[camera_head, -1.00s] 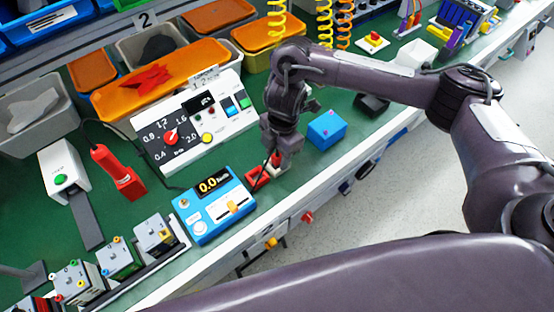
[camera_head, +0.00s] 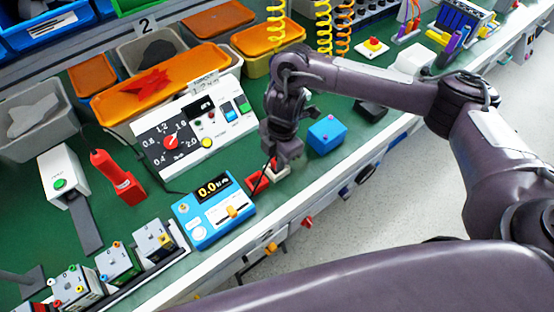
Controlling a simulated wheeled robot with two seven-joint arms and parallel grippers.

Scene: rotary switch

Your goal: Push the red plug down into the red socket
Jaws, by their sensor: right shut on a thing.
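My right gripper (camera_head: 279,162) points down near the table's front edge, at the right side of the blue meter. It is shut on a small red plug (camera_head: 273,163), mostly hidden by the fingers. A black cable runs down from the plug beside the fingers. The red socket (camera_head: 256,181) is a low red block between the meter and the gripper. The gripper is over or right beside its right end; I cannot tell how deep the plug sits. My left gripper is not in view.
The blue meter (camera_head: 213,207) reads about 0.0 and stands left of the socket. A blue box (camera_head: 327,133) is close on the gripper's right. A white panel with a red rotary knob (camera_head: 171,142) lies behind. Bins line the back.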

